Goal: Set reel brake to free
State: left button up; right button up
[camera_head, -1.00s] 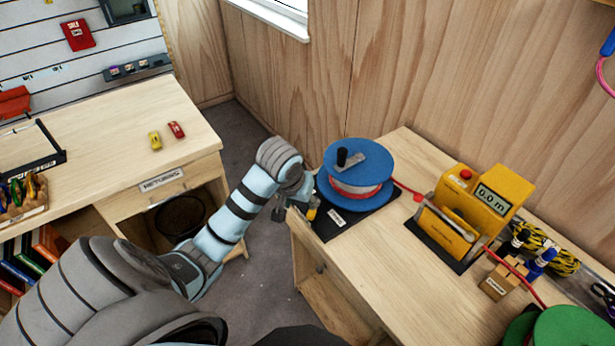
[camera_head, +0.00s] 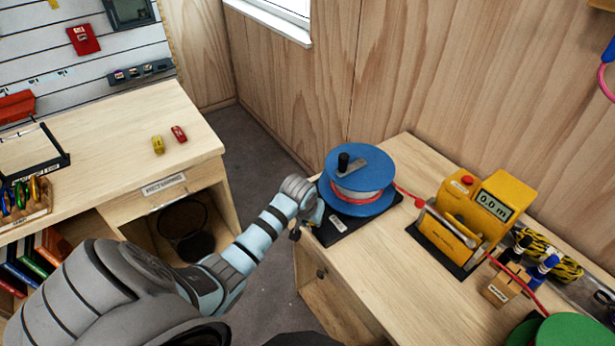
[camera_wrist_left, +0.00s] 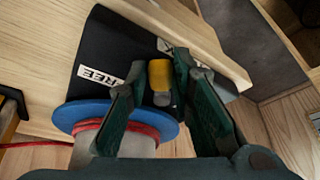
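The blue reel (camera_head: 372,160) with red cord and a black crank handle stands on a black base plate (camera_head: 345,228) at the left end of the right bench. In the left wrist view its blue flange (camera_wrist_left: 80,112) and black base (camera_wrist_left: 105,45) show, with a white label reading FREE (camera_wrist_left: 98,76). A second label is mostly hidden by a finger. The yellow-tipped brake lever (camera_wrist_left: 160,74) stands between the fingers of my left gripper (camera_wrist_left: 158,78), which look apart around it; contact is unclear. In the head view my left gripper (camera_head: 308,218) is at the base's left edge and hides the lever.
A yellow meter (camera_head: 466,212) reading 0.0 m stands right of the reel, with red cord running through it. A green reel (camera_head: 570,332) is at the lower right. A cardboard holder (camera_head: 502,288) with markers stands between them. The bench front is clear.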

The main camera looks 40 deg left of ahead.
pick_arm(q)
grip_shut()
jog(key=shift+w+d+n+y, duration=0.25)
jog(key=shift+d+n+y, duration=0.25)
jog(key=shift+n, duration=0.6)
jog(key=o, duration=0.6)
grip_release()
jog(key=shift+d, duration=0.1)
jog(key=shift+o, duration=0.2)
jog(key=v, duration=1.2)
jog(key=shift+w, duration=0.2)
